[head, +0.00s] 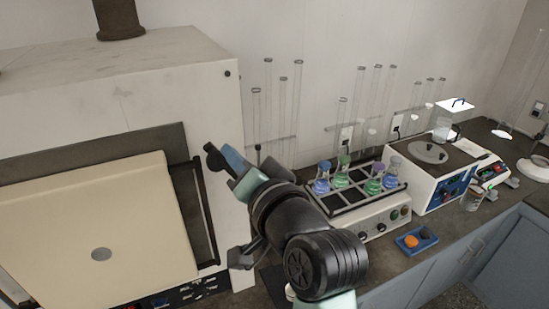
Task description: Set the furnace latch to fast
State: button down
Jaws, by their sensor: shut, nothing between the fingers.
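The furnace (130,75) is a large pale box at the left. Its cream front panel (90,215) has a round grey spot and sits in a dark frame. A dark upright bar (206,215) runs along the panel's right edge. My gripper (214,158) is shut and empty, at the far end of my arm, in front of the furnace's right front edge near the top of the bar. I cannot make out the latch apart from the dark parts around my gripper, nor its setting. I cannot tell whether my gripper touches the furnace.
A rack of flasks (350,190) with coloured liquids stands on a unit with knobs, right of my arm. A white device (430,170) stands farther right. A small blue tray (415,240) lies at the counter front. Tall glass tubes (297,100) stand behind my arm.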

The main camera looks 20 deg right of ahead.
jog(key=a+n, duration=0.1)
jog(key=a+f+n+b, duration=0.1)
jog(key=shift+s+a+n, duration=0.15)
jog(key=shift+a+n, duration=0.05)
jog(key=shift+n, duration=0.1)
jog(key=a+f+n+h+b, duration=0.1)
jog(key=a+f+n+b, duration=0.3)
jog(key=f+n+b, duration=0.1)
jog(key=shift+a+n+h, duration=0.25)
jog(key=shift+n+h, duration=0.15)
jog(key=shift+n, duration=0.5)
jog(key=shift+f, duration=0.1)
